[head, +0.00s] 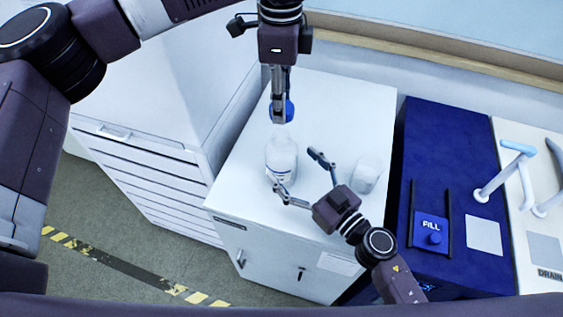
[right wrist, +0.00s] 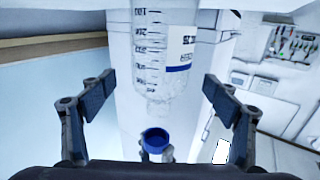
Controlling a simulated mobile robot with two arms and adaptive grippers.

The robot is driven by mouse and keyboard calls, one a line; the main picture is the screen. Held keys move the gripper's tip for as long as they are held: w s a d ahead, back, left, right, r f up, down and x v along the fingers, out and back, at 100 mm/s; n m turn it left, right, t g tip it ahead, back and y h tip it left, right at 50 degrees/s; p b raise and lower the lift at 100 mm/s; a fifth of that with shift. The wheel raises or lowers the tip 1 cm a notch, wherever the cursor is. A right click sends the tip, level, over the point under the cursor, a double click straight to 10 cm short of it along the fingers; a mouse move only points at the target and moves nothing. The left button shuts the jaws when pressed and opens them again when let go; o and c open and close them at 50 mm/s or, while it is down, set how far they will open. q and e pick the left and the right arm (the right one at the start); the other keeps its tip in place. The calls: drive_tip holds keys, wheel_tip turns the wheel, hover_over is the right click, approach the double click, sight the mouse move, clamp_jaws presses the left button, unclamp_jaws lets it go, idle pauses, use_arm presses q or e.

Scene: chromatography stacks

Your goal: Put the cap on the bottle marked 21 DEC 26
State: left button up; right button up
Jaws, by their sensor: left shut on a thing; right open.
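A clear bottle (head: 281,160) with a white and blue label stands upright on the white cabinet top. Its mouth looks bare. It also shows large in the right wrist view (right wrist: 152,62), where it appears upside down and its label is only partly visible; I cannot read the full date. My left gripper (head: 278,108) is shut on a blue cap (head: 287,112) above the bottle, apart from it. The cap also shows in the right wrist view (right wrist: 155,137), a little off the bottle's mouth. My right gripper (head: 299,173) is open, its fingers spread on either side of the bottle.
A white translucent cup (head: 368,174) stands on the cabinet top (head: 335,105), right of my right gripper. A blue panel marked FILL (head: 431,230) and a white section with taps (head: 510,165) lie further right. A drawer unit (head: 150,180) stands at the left.

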drive_tip(key=shift+x, duration=2.1)
drive_tip(key=c, duration=1.7)
use_arm(q)
hover_over(281, 135)
drive_tip(key=shift+f, duration=2.5)
use_arm(e)
drive_tip(key=shift+c, duration=0.4)
